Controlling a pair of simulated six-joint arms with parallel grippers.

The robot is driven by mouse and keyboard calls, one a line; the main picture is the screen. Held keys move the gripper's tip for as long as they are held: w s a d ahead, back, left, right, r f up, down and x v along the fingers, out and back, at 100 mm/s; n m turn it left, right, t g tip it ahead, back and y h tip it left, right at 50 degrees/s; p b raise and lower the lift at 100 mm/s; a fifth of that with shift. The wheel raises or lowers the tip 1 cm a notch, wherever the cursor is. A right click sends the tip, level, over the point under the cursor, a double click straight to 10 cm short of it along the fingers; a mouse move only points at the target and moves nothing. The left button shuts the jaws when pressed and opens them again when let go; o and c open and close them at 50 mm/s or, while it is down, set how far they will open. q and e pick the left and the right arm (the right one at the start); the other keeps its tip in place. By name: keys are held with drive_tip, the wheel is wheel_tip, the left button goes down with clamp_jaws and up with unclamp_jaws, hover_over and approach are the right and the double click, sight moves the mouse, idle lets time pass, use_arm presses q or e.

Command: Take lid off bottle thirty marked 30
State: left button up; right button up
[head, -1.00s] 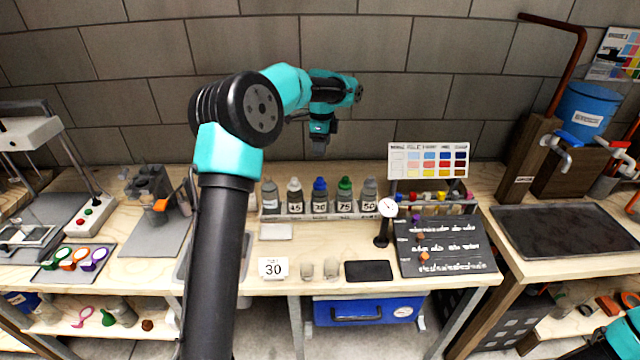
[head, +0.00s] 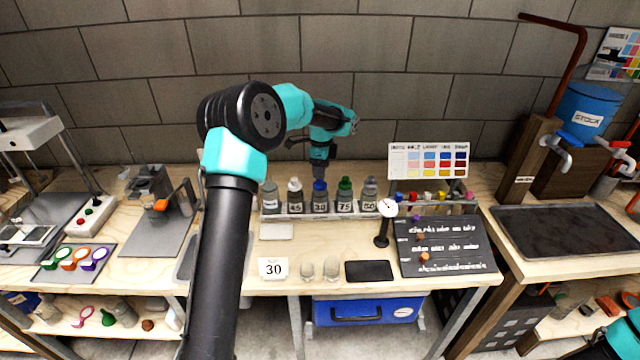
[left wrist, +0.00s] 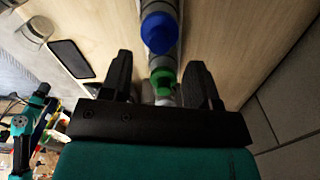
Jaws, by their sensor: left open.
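Bottle 30 (head: 320,206) is a grey bottle with a blue lid (head: 320,186), upright in the middle of a row at the back of the bench. The blue lid (left wrist: 158,32) also shows in the left wrist view, just beyond the fingertips. My left gripper (head: 320,170) points down close above the blue lid, open and empty. In the left wrist view its two fingers (left wrist: 160,72) are spread, with a green lid (left wrist: 163,80) seen between them. I cannot tell whether the fingers touch anything. Only part of my right arm shows at the lower right.
Bottle 75 (head: 344,206) with its green lid and bottle 45 (head: 295,205) with a white lid stand close on either side. A dial gauge (head: 387,208) and a colour chart (head: 428,161) stand to the right.

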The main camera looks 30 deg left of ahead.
use_arm(q)
drive_tip(key=shift+s+a+f, duration=0.1)
drive_tip(key=shift+f, duration=1.05)
drive_tip(key=shift+s+a+f, duration=0.1)
drive_tip(key=shift+f, duration=1.05)
drive_tip(key=shift+c, duration=0.5)
drive_tip(key=c, duration=0.7)
drive_tip(key=shift+r, duration=0.2)
drive_tip(key=shift+w+r, duration=0.1)
drive_tip(key=shift+r, duration=1.4)
drive_tip(key=shift+s+d+r, duration=0.15)
drive_tip(key=shift+s, duration=0.05)
drive_tip(key=s+d+r, duration=0.1)
drive_tip(key=s+d, duration=0.7)
drive_tip(key=s, duration=0.5)
drive_tip(key=shift+r, duration=0.2)
drive_tip(key=shift+s, duration=0.15)
clamp_jaws()
